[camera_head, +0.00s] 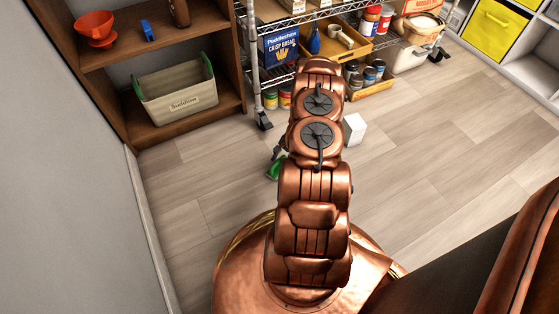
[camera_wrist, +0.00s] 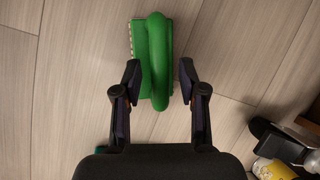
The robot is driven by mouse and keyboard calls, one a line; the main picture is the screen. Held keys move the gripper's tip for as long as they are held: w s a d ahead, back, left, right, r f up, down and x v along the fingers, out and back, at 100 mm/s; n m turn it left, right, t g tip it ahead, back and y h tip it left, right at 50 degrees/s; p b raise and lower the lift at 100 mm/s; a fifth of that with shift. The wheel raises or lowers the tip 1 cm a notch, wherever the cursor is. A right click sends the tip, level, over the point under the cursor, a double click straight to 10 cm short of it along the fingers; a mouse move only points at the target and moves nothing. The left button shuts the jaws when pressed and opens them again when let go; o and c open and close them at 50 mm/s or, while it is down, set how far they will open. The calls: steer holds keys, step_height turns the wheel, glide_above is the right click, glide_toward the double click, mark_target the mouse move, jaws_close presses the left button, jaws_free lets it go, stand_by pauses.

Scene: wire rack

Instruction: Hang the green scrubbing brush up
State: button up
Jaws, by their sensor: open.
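The green scrubbing brush (camera_wrist: 140,58) lies on the wooden floor, with pale bristles along its left edge and a looped green handle (camera_wrist: 159,60) on top in the wrist view. My gripper (camera_wrist: 160,72) is open, with one finger on each side of the near end of the handle. I cannot tell whether the left finger touches the brush. In the head view a small part of the brush (camera_head: 274,170) shows left of my arm; the rest is hidden behind the arm, as is most of my gripper.
A wire rack (camera_head: 254,60) on casters stands ahead, loaded with cans, a blue box (camera_head: 280,48) and a wooden tray (camera_head: 338,45). A brown shelf (camera_head: 160,122) with a beige bin (camera_head: 178,95) stands at the left. A white box (camera_head: 354,129) is right of my arm. Floor at right is clear.

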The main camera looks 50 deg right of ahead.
steer(key=p+v, duration=0.4)
steer(key=v, duration=0.8)
steer(key=w+a+r+n+g, duration=0.1)
steer(key=w+a+r+n, duration=0.4)
steer(key=a+r, duration=0.75)
steer(key=a+r+n+g, duration=0.2)
steer(key=a+r+n, duration=0.2)
steer(key=a+r, duration=0.95)
steer(key=s+a+r+n+g+h, duration=0.1)
steer(key=s+a+r+n, duration=0.2)
steer(key=s+a+r, duration=0.5)
steer(key=s+a+r+n+g+h, duration=0.1)
steer(key=s+a+r+n+h, duration=0.2)
steer(key=s+r, duration=0.5)
steer(key=s+a+n, duration=0.2)
steer(key=s, duration=1)
steer(key=shift+g, duration=0.3)
steer(key=shift+s, duration=0.1)
